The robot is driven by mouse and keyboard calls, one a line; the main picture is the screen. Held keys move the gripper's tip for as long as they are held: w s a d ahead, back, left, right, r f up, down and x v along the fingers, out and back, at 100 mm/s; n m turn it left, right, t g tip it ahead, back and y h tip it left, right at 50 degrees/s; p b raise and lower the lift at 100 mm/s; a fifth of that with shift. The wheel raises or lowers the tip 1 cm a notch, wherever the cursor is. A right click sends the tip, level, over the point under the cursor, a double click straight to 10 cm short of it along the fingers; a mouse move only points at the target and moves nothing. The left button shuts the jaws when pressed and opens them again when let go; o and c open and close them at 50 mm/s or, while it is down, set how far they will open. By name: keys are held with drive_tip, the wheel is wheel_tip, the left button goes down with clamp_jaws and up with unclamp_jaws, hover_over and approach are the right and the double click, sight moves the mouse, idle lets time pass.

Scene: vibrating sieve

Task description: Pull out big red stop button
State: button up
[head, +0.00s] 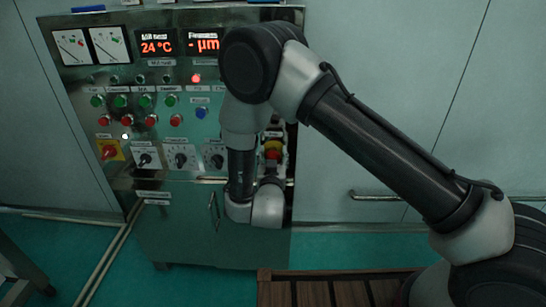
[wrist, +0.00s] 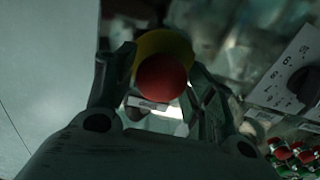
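The big red stop button (head: 273,154) sits with its yellow collar at the lower right of the control panel, partly hidden behind my arm in the head view. In the wrist view the round red button (wrist: 162,77) faces the camera, with the yellow collar (wrist: 160,43) behind it. My gripper (wrist: 160,72) has one finger on each side of the button. The fingers are apart, with narrow gaps beside the red cap; I cannot tell whether a fingertip touches the collar.
The metal control panel (head: 75,85) carries gauges, red displays, green and red buttons, and a yellow-red rotary switch (head: 109,149). A black knob (wrist: 303,84) is close right of the gripper. A slatted wooden surface (head: 330,292) lies in front below. A wall rail (head: 375,196) is at right.

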clamp_jaws()
drive_tip(key=shift+s, duration=0.8)
drive_tip(key=shift+o, duration=2.3)
unclamp_jaws()
drive_tip(key=shift+s, duration=0.1)
drive_tip(key=s, duration=0.7)
drive_tip(key=shift+s+a, duration=0.15)
drive_tip(key=shift+s, duration=0.05)
drive_tip(key=shift+f, duration=0.1)
